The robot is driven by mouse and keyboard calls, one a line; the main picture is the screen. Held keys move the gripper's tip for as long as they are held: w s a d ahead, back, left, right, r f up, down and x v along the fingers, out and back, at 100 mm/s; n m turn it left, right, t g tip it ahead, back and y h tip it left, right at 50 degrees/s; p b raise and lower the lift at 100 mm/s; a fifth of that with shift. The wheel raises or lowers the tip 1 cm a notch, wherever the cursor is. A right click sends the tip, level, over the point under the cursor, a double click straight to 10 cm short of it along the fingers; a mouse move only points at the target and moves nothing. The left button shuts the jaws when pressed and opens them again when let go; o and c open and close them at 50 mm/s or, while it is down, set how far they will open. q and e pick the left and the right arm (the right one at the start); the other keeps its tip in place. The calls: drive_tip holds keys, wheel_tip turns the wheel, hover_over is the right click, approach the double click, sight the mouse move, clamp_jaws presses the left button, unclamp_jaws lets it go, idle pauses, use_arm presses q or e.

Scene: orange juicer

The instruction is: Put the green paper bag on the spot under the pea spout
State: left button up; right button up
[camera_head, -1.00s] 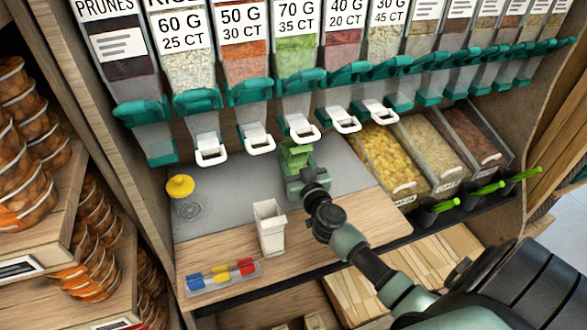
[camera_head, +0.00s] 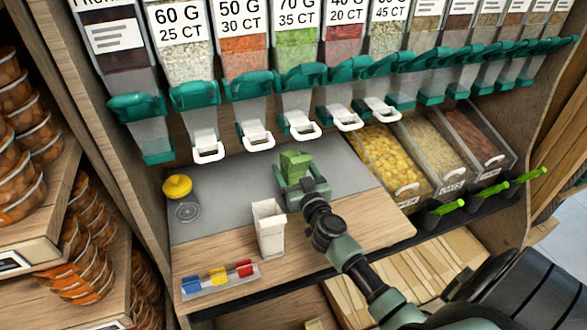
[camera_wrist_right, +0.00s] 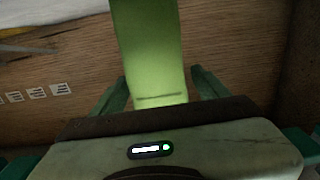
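The green paper bag (camera_head: 294,164) is on or just above the grey counter (camera_head: 235,170), below and slightly in front of the white-lipped spout (camera_head: 302,126) of the green pea dispenser (camera_head: 297,47). My right gripper (camera_head: 299,181) is around the bag's near side, its fingers spread. In the right wrist view the bag (camera_wrist_right: 150,50) stands between the two fingers (camera_wrist_right: 160,82), with gaps at its sides, so the gripper looks open. The bag's base is hidden by the gripper in the head view. My left gripper is not in view.
A white container (camera_head: 270,228) stands left of my right wrist on the wooden front strip. A clear tray with coloured clips (camera_head: 220,277) and a yellow-topped item (camera_head: 178,187) lie further left. Bins with green-handled scoops (camera_head: 447,206) are at right. A row of spouts hangs overhead.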

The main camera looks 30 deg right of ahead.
drive_tip(key=shift+r, duration=0.15)
drive_tip(key=v, duration=1.2)
